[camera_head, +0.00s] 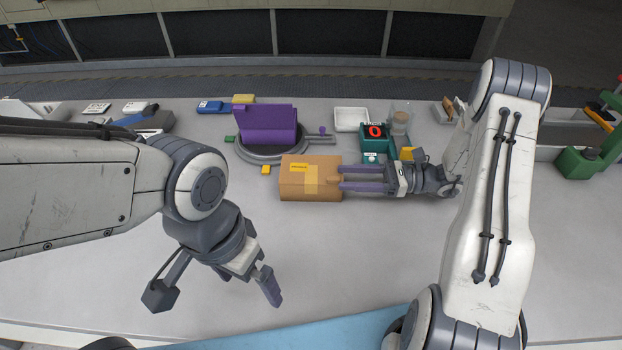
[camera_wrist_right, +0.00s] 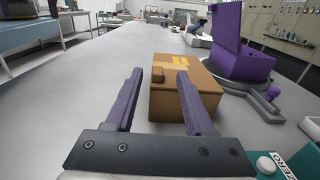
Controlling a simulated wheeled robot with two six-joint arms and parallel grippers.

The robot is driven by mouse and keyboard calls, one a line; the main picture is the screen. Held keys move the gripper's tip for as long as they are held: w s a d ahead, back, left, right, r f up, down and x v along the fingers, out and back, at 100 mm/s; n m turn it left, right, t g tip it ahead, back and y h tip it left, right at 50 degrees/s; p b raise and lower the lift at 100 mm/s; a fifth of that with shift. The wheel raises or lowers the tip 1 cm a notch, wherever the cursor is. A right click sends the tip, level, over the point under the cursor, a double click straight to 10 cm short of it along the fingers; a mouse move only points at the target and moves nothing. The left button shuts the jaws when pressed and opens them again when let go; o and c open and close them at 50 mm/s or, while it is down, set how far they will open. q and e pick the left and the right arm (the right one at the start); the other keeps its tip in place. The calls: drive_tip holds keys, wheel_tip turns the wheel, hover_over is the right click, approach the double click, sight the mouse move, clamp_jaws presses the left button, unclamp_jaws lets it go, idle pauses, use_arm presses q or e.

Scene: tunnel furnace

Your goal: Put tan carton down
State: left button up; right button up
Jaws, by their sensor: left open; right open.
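The tan carton (camera_head: 297,179) sits on the grey table near its middle, with a yellow label on top. It also shows in the right wrist view (camera_wrist_right: 185,103), right in front of the fingers. My right gripper (camera_head: 342,178) reaches in from the right, with its purple fingertips at the carton's right side; it is open. In the right wrist view its fingers (camera_wrist_right: 156,85) stand apart, and a small tan tab of the carton lies between them. I cannot tell whether a finger touches the carton. My left gripper (camera_head: 215,287) is open and empty above the table's front left.
A purple object (camera_head: 267,127) stands on a round grey base (camera_head: 250,152) behind the carton. A teal device (camera_head: 374,138), a white tray (camera_head: 350,119) and a small yellow block (camera_head: 266,169) are nearby. The table in front of the carton (camera_head: 330,255) is clear.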

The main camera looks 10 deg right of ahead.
sight(340, 180)
drive_tip(key=x, duration=0.3)
drive_tip(key=p+x, duration=0.1)
drive_tip(key=x, duration=0.1)
drive_tip(key=shift+s+f, duration=0.25)
clamp_jaws()
idle(1.1)
